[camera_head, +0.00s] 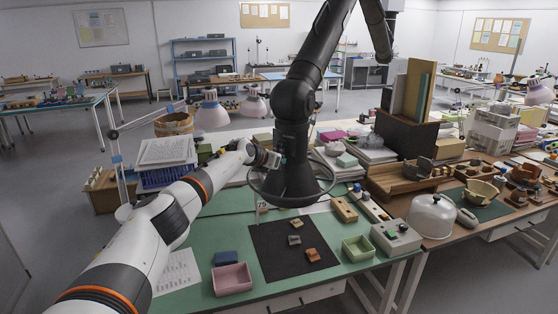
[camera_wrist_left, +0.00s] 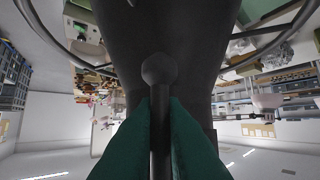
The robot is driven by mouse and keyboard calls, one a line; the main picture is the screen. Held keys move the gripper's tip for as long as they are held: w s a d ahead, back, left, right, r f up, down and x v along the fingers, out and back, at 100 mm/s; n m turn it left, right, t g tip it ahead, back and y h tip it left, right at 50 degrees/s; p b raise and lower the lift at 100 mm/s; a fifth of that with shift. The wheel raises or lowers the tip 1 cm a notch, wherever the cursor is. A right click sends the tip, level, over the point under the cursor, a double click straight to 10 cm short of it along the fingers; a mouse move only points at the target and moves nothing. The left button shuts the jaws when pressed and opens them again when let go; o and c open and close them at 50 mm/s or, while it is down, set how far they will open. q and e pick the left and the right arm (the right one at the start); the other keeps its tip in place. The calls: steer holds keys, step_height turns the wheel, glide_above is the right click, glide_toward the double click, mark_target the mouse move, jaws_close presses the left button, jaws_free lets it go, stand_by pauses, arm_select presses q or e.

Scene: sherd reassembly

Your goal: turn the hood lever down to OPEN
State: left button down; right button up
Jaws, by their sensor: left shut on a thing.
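The black extraction hood (camera_head: 290,182) hangs from a jointed black duct over the green table, with a thin ring around its lower rim. My left gripper (camera_head: 276,160) reaches the hood's upper left side. In the left wrist view the lever (camera_wrist_left: 160,72) is a dark rod with a round knob, in front of the hood's dark body (camera_wrist_left: 165,30). The green fingers of my left gripper (camera_wrist_left: 160,130) are shut on the rod just beside the knob. In the head view the lever is too small to tell from the gripper. No OPEN marking is readable. My right gripper is not in view.
A black mat (camera_head: 275,268) with several sherds lies below the hood. A pink tray (camera_head: 232,279), a blue block (camera_head: 226,258), a green tray (camera_head: 357,248) and a control box (camera_head: 396,236) stand around it.

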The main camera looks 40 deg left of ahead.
arm_select(q)
steer(key=shift+a, duration=0.1)
steer(key=c, duration=1.5)
jaws_free()
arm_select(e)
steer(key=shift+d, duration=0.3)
arm_select(q)
steer(key=shift+s, duration=0.1)
steer(key=b+v, duration=0.3)
steer(key=v, duration=0.9)
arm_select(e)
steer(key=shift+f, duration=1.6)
arm_select(q)
steer(key=shift+a, duration=0.1)
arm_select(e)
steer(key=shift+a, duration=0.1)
